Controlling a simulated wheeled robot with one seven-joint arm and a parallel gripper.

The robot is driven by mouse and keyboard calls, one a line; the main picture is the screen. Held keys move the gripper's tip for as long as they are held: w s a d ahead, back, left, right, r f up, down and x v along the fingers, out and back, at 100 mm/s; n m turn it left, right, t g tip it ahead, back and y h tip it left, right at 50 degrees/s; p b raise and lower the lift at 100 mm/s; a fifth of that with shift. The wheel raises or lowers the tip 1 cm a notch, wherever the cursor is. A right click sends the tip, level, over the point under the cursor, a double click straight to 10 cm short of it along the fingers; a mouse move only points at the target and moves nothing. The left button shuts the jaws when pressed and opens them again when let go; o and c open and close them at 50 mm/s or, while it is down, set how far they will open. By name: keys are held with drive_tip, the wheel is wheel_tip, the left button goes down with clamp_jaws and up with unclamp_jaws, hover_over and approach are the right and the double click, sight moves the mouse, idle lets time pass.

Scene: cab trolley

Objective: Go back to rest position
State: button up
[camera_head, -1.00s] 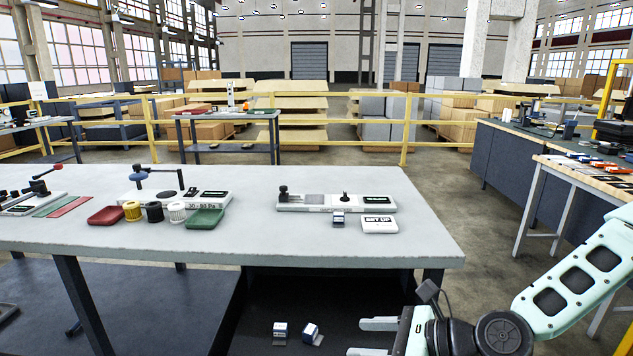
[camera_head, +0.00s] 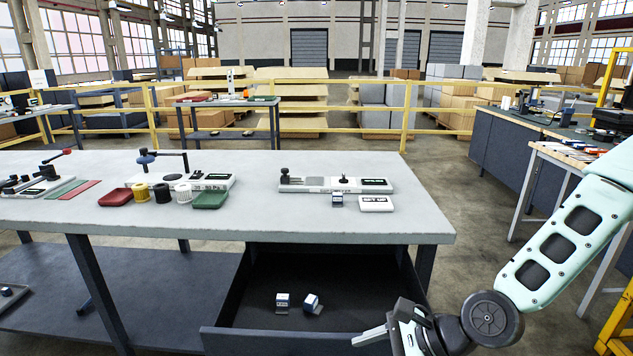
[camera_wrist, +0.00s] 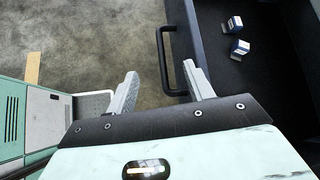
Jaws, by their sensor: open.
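My gripper (camera_head: 372,338) is low in front of the workbench, at the right end of an open drawer (camera_head: 262,343). In the wrist view my gripper (camera_wrist: 163,85) is open, its two fingers apart with nothing between them. The drawer's dark bar handle (camera_wrist: 163,62) shows just beyond the fingertips, next to the right finger; I cannot tell whether they touch.
The grey workbench top (camera_head: 330,227) carries a red tray (camera_head: 115,197), a green tray (camera_head: 210,200), a small box (camera_head: 337,200) and a white sign block (camera_head: 376,204). A dark bench (camera_head: 500,140) stands at the right. Floor between the benches is clear.

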drive_tip(key=s+d+r+n+g+h, duration=0.1)
drive_tip(key=s+d+r+n+h, duration=0.2)
drive_tip(key=s+r+n+h, duration=0.65)
drive_tip(key=s+d+r+n+g, duration=0.15)
drive_tip(key=s+r+n, duration=0.35)
drive_tip(key=n, duration=1)
wheel_tip(320, 180, down, 11)
drive_tip(key=b, duration=1)
wheel_tip(320, 180, up, 14)
drive_tip(key=p, duration=1.4)
drive_tip(key=shift+s+d, duration=0.35)
drive_tip(key=shift+d, duration=0.1)
